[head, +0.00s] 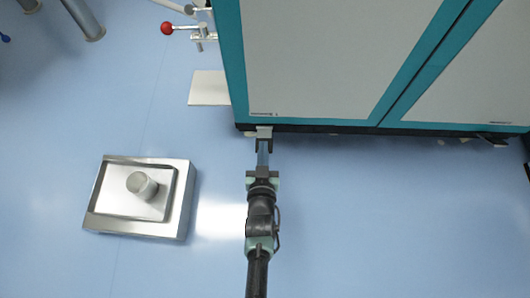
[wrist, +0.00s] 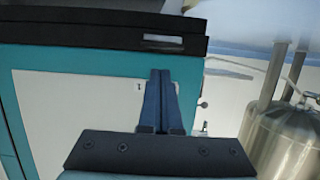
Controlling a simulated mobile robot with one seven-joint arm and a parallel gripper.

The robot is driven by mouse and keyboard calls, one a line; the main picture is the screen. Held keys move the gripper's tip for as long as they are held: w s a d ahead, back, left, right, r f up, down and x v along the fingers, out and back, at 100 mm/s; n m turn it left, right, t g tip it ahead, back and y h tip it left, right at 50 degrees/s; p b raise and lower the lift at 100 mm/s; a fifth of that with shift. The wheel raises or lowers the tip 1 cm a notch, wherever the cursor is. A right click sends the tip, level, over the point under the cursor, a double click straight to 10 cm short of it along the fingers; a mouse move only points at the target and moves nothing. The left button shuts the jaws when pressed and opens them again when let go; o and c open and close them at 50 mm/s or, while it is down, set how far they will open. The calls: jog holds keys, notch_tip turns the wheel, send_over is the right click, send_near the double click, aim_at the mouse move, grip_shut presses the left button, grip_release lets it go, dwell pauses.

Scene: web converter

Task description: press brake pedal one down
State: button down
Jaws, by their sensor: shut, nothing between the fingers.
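A small pale tab (head: 258,132) on a dark bracket sticks out at the lower edge of the teal and grey machine (head: 340,50). It may be brake pedal one, but no label can be read. My gripper (head: 264,148) is shut and empty, with its blue fingers together, right at this bracket. I cannot tell whether they touch. In the wrist view, the shut fingers (wrist: 161,75) point toward the machine's black base strip (wrist: 100,35). The pedal cannot be made out in that view.
A steel box with a round knob (head: 142,184) stands on the blue floor at left. A white plate (head: 208,88) lies beside the machine, below a red-balled lever (head: 167,28). A steel tank (wrist: 280,140) shows in the wrist view.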

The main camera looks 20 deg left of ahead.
jog(key=s+d+f+p, duration=0.2)
jog(key=s, duration=0.7)
jog(key=shift+d+f, duration=0.2)
jog(key=shift+d, duration=0.15)
